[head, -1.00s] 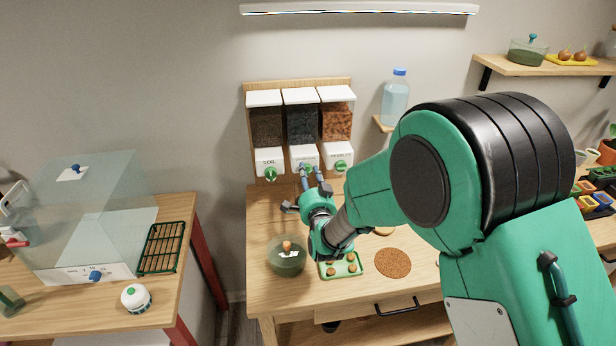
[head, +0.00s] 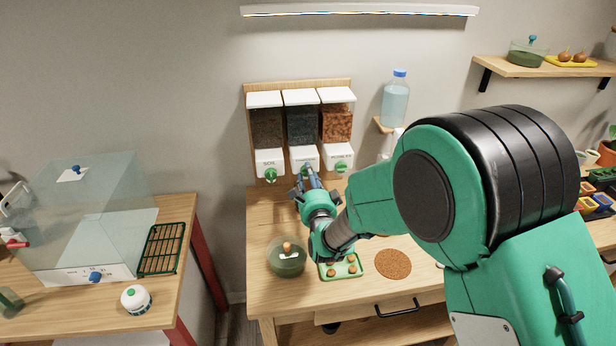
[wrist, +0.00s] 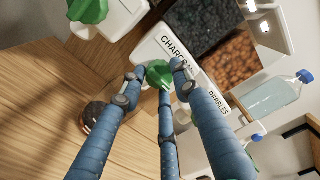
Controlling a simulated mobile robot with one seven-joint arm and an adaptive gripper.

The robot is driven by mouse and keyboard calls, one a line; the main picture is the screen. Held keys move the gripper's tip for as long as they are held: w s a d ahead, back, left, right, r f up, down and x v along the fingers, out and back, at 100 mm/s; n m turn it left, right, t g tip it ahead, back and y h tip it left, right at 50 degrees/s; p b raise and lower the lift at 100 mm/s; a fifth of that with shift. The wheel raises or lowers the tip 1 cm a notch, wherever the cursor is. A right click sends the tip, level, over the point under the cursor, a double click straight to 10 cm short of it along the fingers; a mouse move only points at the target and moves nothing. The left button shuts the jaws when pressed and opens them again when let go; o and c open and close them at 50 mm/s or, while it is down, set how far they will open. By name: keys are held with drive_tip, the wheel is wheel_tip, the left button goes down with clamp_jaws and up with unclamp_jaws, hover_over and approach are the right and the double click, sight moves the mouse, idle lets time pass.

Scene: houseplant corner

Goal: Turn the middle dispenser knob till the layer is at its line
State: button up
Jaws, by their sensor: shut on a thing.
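The middle dispenser (head: 302,124) holds dark grains behind a clear front and hangs between two others on a wooden wall board. In the wrist view its label (wrist: 172,48) starts with "CHARC". Its green knob (wrist: 158,74) sits between the tips of my blue fingers. My gripper (wrist: 155,80) is shut on this knob; in the head view the gripper (head: 308,174) hides most of it. I cannot make out the layer or its line in either view.
The left dispenser's green knob (head: 270,174) is close beside my fingers, and the pebble dispenser (head: 337,122) is on the right. Below are a glass bowl (head: 286,266), a green tray (head: 352,267) and a cork disc (head: 393,264). A water bottle (head: 395,100) stands at right.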

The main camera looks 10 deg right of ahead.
drive_tip(key=shift+w+d+r, duration=0.15)
drive_tip(key=shift+d+r, duration=0.05)
drive_tip(key=shift+r, duration=0.15)
drive_tip(key=o, duration=1)
drive_tip(key=shift+o, duration=0.7)
drive_tip(key=shift+d, duration=0.1)
drive_tip(key=shift+f, duration=0.25)
drive_tip(key=shift+s+a, duration=0.2)
drive_tip(key=shift+s, duration=0.1)
drive_tip(key=s, duration=1.1)
drive_tip(key=shift+s, duration=0.3)
